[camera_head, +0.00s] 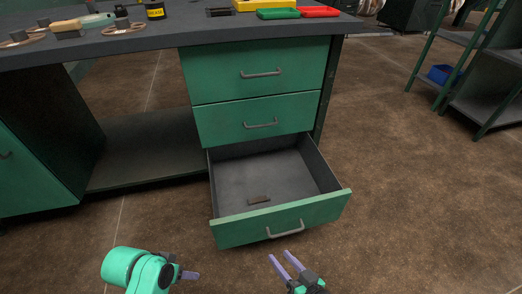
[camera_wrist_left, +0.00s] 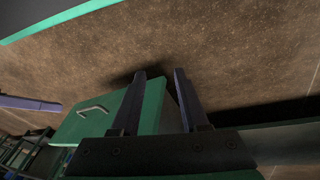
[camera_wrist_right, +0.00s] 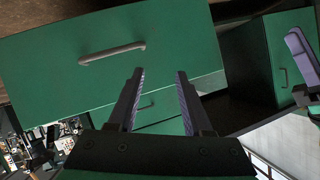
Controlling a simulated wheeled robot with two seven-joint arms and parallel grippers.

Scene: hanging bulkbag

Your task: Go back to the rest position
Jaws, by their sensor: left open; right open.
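My left gripper (camera_head: 188,275) is at the bottom of the head view, left of the open drawer's front and apart from it. In the left wrist view its two fingers (camera_wrist_left: 159,74) are spread with nothing between them. My right gripper (camera_head: 280,256) is just in front of the open bottom drawer (camera_head: 235,232), below its handle (camera_head: 286,230). In the right wrist view its fingers (camera_wrist_right: 160,72) are spread and empty, with a green drawer front and grey handle (camera_wrist_right: 112,53) beyond. No contact between the right fingers and the handle shows.
The bottom drawer is pulled out and holds a small brown piece (camera_head: 258,200). Two drawers above (camera_head: 262,88) are shut. The workbench top (camera_head: 170,35) carries tools and coloured boxes. Brown floor (camera_head: 410,190) is clear to the right; a shelf rack (camera_head: 490,90) stands further back.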

